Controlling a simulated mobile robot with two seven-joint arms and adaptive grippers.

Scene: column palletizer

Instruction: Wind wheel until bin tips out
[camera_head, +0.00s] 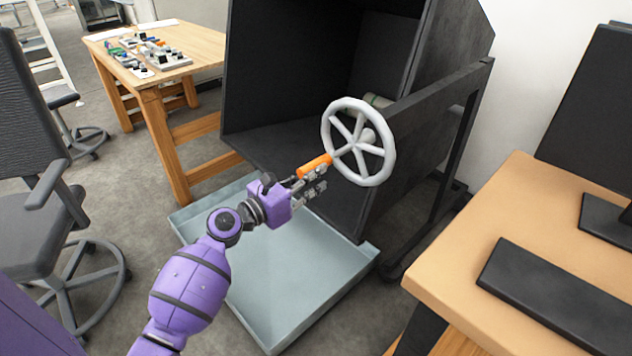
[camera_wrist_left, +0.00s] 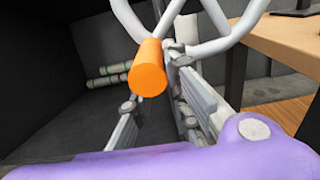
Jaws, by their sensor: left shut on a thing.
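The white spoked wheel (camera_head: 366,138) is mounted on the side of the dark bin (camera_head: 290,85). Its orange handle (camera_head: 315,165) sticks out at the lower left of the rim. My left gripper (camera_head: 314,178) is shut on this handle. The handle (camera_wrist_left: 148,68) shows end-on between the fingers (camera_wrist_left: 155,115) in the left wrist view, with the wheel (camera_wrist_left: 170,18) behind it. The bin is tilted with its opening toward me. Several pale green cylinders (camera_wrist_left: 108,75) lie in the dark space in the wrist view. My right gripper is not in view.
A shallow blue-grey tray (camera_head: 285,308) lies on the floor under the bin's front. A desk (camera_head: 450,235) with a keyboard (camera_head: 555,295) and monitor stands close on the right. A wooden table (camera_head: 190,45) with small parts is behind left; an office chair (camera_head: 40,190) is at left.

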